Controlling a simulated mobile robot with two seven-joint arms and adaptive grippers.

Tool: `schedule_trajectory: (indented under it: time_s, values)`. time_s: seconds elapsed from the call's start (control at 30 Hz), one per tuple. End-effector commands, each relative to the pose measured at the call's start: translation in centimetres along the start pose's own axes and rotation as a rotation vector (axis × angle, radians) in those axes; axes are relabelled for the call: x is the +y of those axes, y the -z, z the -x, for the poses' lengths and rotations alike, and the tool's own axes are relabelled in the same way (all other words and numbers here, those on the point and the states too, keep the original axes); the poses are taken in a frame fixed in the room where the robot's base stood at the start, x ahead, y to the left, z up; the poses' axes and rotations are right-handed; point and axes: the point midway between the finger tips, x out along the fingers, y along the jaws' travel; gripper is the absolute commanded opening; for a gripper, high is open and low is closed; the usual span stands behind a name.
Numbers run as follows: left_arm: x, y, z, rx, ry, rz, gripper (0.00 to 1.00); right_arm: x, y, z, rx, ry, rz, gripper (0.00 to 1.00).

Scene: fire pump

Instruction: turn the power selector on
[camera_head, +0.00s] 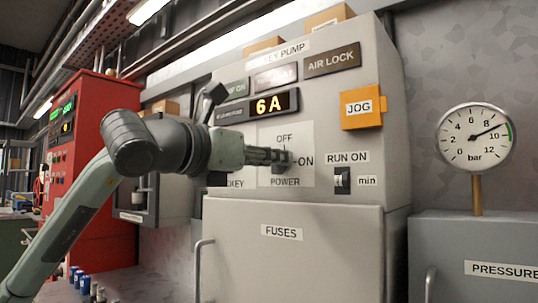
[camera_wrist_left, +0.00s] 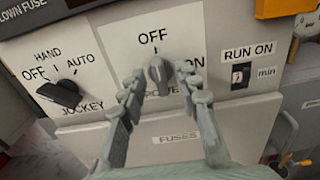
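The power selector is a dark grey knob (camera_wrist_left: 159,75) on a white plate (camera_head: 296,137) marked OFF above, ON at the right and POWER below. In the left wrist view the knob appears to stand upright, toward OFF. My left gripper (camera_wrist_left: 162,84) is open, with one finger on each side of the knob and a visible gap to each. In the head view my left gripper (camera_head: 284,158) reaches the plate from the left, and its fingers hide much of the knob. My right gripper is in neither view.
A jockey selector (camera_wrist_left: 60,93) with HAND, OFF and AUTO sits left of the plate. A RUN ON thumbwheel (camera_head: 342,180) is at the right, below the orange JOG block (camera_head: 362,107). The display (camera_head: 271,105) reads 6 A. A pressure gauge (camera_head: 475,138) stands further right.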

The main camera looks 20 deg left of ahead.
Motion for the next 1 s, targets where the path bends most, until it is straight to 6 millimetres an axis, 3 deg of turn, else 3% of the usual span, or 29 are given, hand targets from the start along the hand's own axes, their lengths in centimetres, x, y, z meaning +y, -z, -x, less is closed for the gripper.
schedule_trajectory:
  time_s: [0.2, 0.47, 1.0]
  values:
    - [0.00, 0.02, -0.07, 0.000, 0.000, 0.000, 0.32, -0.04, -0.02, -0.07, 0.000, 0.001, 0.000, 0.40]
    - [-0.01, 0.01, -0.05, 0.000, 0.000, 0.000, 0.01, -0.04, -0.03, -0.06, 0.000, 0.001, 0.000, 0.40]
    - [-0.03, 0.06, -0.02, -0.002, 0.000, -0.073, 0.00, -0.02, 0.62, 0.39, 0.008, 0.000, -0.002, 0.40]
